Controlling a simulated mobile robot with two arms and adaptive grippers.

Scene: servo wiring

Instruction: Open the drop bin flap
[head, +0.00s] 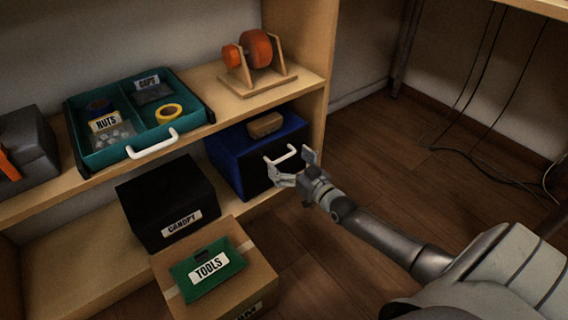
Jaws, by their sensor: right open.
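The drop bin appears to be the blue bin (228,147) on the lower shelf at the right end. Its dark front flap (258,177) looks upright and closed, with a white handle (290,154) near its top edge. A brown block (265,125) rests on top of the bin. My right gripper (291,165) is open in front of the flap, its fingers close to the handle. I cannot tell whether they touch it. Part of the flap is hidden behind the gripper. My left gripper is not in view.
Left of the bin are a black CANOPY box (165,205) and a cardboard box (262,272) with a green TOOLS case (205,268). Above are a teal tray (188,95) and an orange-reel stand (258,85). Cables (500,90) hang at right; wooden floor (380,150) is clear nearby.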

